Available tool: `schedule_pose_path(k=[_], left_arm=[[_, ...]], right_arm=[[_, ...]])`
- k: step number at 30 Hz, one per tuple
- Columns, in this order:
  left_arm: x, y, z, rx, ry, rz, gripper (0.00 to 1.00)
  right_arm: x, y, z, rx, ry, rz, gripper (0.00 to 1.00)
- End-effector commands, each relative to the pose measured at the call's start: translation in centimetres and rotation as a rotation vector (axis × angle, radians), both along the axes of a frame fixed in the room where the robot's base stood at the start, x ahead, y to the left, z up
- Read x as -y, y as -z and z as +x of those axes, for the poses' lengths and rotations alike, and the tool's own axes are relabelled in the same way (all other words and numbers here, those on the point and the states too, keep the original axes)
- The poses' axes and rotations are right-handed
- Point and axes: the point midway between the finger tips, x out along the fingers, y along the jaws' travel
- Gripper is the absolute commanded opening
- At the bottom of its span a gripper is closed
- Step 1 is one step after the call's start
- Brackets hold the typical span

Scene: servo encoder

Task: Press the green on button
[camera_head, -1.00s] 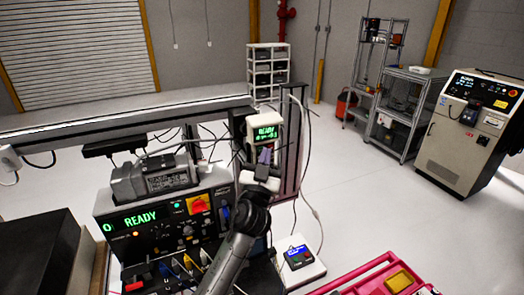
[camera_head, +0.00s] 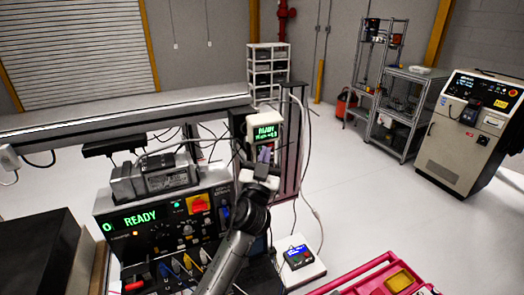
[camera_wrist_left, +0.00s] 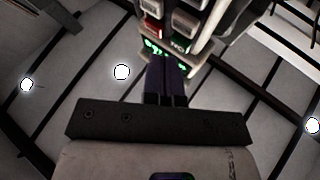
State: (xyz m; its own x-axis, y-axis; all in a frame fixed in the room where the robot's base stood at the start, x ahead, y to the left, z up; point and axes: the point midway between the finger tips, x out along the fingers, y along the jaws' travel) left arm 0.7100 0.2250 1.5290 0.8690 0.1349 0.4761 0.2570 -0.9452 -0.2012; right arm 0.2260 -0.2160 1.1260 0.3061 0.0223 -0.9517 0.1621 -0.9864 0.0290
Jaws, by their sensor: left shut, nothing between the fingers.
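A pale box with a green READY screen (camera_head: 265,132) hangs on a dark post in the head view. My left gripper (camera_head: 264,155) is just below that screen, fingers pointing up at the box, and hides its lower face. In the left wrist view the closed dark fingers (camera_wrist_left: 165,62) end close to the box's face. A red button (camera_wrist_left: 152,31) and a dark green button with pale lettering (camera_wrist_left: 180,44) show just beyond the fingertips, with glowing green text beside them. I cannot tell whether the fingertips touch the box. My right gripper is not in view.
A control unit (camera_head: 155,238) with a READY display, knobs and plugged leads stands left of my arm. A small blue-faced box (camera_head: 298,256) and a pink case (camera_head: 380,275) lie to the right. A cable hangs beside the post. Open floor lies beyond.

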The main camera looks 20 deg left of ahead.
Motion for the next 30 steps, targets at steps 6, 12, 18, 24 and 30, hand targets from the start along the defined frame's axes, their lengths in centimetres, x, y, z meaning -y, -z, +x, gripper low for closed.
schedule_pose_path(k=[6, 12, 18, 24, 30], left_arm=[[-0.41, 0.07, 0.39, 0.0, 0.0, 0.001, 0.0], [-0.43, 0.02, 0.39, 0.0, 0.0, 0.001, 0.0], [-0.47, 0.02, 0.42, 0.0, -0.001, 0.0, 0.0], [-0.6, 0.04, 0.54, 0.0, -0.001, 0.0, 0.0], [-0.73, 0.01, 0.65, 0.0, -0.001, 0.0, 0.0]], right_arm=[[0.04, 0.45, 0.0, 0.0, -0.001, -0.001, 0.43], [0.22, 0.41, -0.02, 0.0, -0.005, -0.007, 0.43], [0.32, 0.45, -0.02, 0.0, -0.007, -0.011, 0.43], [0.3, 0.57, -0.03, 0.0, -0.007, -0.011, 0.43], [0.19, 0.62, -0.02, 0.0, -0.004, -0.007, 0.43]])
